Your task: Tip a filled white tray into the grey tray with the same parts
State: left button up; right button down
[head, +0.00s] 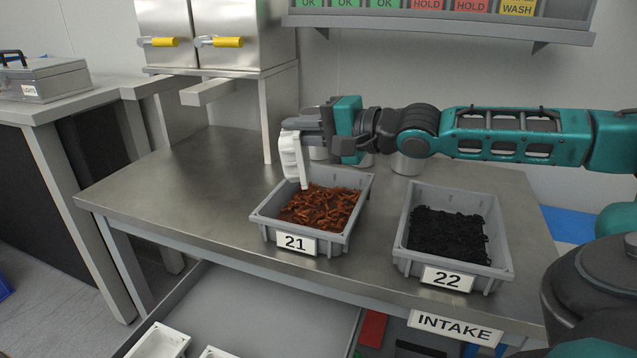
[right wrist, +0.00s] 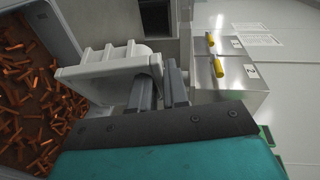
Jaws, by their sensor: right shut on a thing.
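My right gripper (head: 303,122) is shut on a white tray (head: 290,158), which is tipped steeply, nearly on edge, above the back left of a grey tray labelled 21 (head: 331,242). The white tray also shows in the right wrist view (right wrist: 100,73), between the fingers; its inside is hidden there. Many orange-brown, screw-like parts (head: 325,208) lie in grey tray 21. A second grey tray labelled 22 (head: 408,263) stands to the right and holds black, ring-like parts (head: 448,233). My left gripper is not in view.
The steel table (head: 200,180) is clear to the left. Grey round things (head: 407,164) stand behind the trays. A cabinet with yellow handles (head: 228,42) stands at the back left. Below the front edge, an open drawer (head: 250,310) holds white trays (head: 160,343).

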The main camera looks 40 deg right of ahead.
jog(key=shift+w+a+r+p, duration=0.15)
jog(key=shift+a+r+p, duration=0.15)
jog(key=shift+p, duration=0.4)
jog(key=shift+w+a+f+n+g+h+p, duration=0.7)
jog(key=shift+w+a+n+g+h+p, duration=1.3)
jog(key=shift+w+a+g+h+p, duration=4.7)
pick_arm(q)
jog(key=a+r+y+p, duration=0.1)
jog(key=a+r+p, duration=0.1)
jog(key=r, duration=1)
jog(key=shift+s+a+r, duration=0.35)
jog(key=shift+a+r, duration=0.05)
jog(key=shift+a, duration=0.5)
pick_arm(e)
jog(key=shift+s+d+f+m+t+y, duration=0.2)
jog(key=shift+d+f+y, duration=0.35)
jog(key=shift+f, duration=0.7)
jog(key=shift+s+d+f+m+t+y, duration=0.15)
jog(key=shift+d+f+y, duration=0.4)
jog(key=shift+f, duration=0.75)
jog(key=shift+s+d+f+m+t+y, duration=0.15)
jog(key=shift+d+f+y, duration=0.4)
jog(key=shift+f, duration=0.7)
